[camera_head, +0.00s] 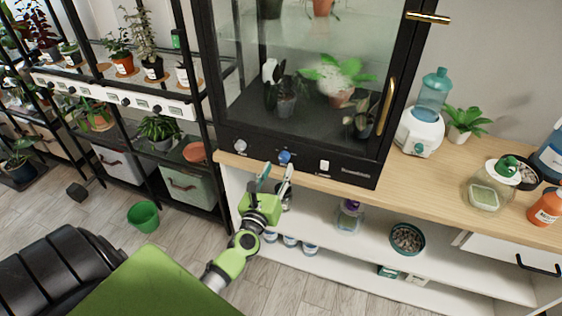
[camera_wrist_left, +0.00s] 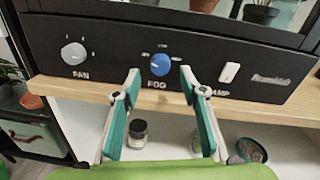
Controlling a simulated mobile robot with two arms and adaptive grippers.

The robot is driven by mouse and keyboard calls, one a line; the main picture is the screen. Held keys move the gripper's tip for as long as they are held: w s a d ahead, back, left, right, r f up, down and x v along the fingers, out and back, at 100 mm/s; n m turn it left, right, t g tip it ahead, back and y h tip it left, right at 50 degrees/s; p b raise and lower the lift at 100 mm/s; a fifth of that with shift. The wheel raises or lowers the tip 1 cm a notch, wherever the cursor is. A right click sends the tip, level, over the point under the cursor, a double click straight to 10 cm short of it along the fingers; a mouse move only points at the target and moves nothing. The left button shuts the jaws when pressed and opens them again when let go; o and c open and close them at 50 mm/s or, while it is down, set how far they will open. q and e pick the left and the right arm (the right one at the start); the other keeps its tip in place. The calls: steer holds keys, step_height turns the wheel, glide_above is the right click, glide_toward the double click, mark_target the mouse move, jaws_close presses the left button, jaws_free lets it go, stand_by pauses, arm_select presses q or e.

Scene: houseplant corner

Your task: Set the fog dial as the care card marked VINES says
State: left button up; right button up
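The blue fog dial (camera_head: 285,157) sits on the black front panel of the glass plant cabinet. In the left wrist view the dial (camera_wrist_left: 160,64) is above the word FOG, with small marks around it that are too small to read surely. I cannot tell its setting. My left gripper (camera_head: 276,173) is open and empty, just in front of and below the dial. In the wrist view its fingertips (camera_wrist_left: 160,76) stand apart on either side of the dial, not visibly touching it. No care card legibly marked VINES shows. My right gripper is not in view.
A grey FAN knob (camera_wrist_left: 74,53) is left of the dial and a white LAMP switch (camera_wrist_left: 229,72) is right. The wooden counter edge (camera_wrist_left: 70,88) runs below the panel. A white-and-teal humidifier (camera_head: 420,130) stands right of the cabinet. A plant rack is at left.

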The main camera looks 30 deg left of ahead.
mark_target(283, 159)
arm_select(q)
steer(key=shift+x, duration=1.75)
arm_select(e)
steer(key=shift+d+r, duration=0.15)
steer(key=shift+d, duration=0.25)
arm_select(q)
jaws_close()
steer(key=c, duration=1.1)
jaws_free()
